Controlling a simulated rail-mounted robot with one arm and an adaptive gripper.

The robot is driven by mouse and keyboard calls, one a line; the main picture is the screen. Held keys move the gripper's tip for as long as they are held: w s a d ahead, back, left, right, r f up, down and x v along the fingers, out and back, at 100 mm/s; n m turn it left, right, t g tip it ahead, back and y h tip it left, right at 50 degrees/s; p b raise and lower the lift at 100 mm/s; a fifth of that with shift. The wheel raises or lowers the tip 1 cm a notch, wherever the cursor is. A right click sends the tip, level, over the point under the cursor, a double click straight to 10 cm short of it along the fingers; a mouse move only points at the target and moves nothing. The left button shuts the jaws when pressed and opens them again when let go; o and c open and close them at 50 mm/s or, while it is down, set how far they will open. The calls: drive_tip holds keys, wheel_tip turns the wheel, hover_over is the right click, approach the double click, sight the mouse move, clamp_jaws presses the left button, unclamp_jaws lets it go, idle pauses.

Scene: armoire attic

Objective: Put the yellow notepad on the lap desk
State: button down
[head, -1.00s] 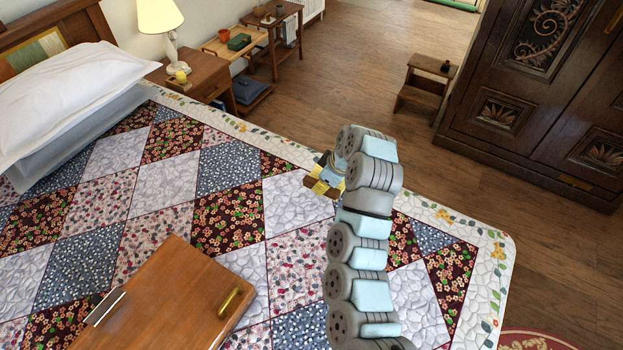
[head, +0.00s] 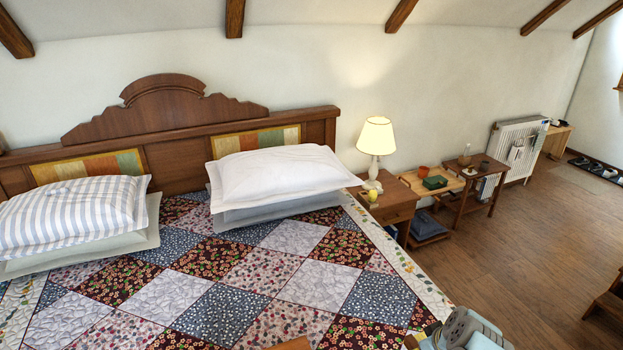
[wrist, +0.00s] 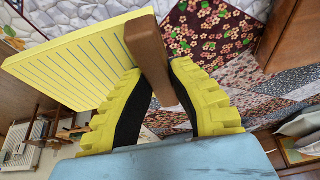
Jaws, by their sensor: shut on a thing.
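The yellow notepad (wrist: 90,60) shows in the wrist view, with ruled lines on its face and a brown strip along one edge. My gripper (wrist: 158,68) has its yellow ridged fingers shut on that brown strip, and the pad sticks out to the left, tilted in the picture. A brown wooden surface at the upper right of the wrist view looks like the lap desk (wrist: 296,40), apart from the pad. In the head view, only a small wooden corner (head: 292,344), probably the lap desk's, shows at the bottom edge. My fingers are not clearly visible there.
The patchwork quilt (head: 225,315) covers the bed. A white pillow (head: 285,172) and a striped pillow (head: 70,212) lie at the headboard. A nightstand (head: 385,208) with a lamp (head: 376,138) stands right of the bed. Floor is open farther right.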

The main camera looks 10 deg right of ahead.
drive_tip(key=w+a+r+p, duration=0.2)
drive_tip(key=w+a, duration=0.2)
drive_tip(key=a, duration=0.8)
drive_tip(key=s+a+r+p, duration=0.1)
drive_tip(key=s+a+p, duration=0.2)
drive_tip(key=a, duration=0.9)
drive_tip(key=s+a+r+m+p, duration=0.1)
drive_tip(key=s+a+p, duration=0.2)
drive_tip(key=a, duration=0.9)
drive_tip(key=shift+s+a+r+m+h+p, duration=0.2)
drive_tip(key=shift+s+a+m+h+p, duration=0.1)
drive_tip(key=shift+p, duration=0.05)
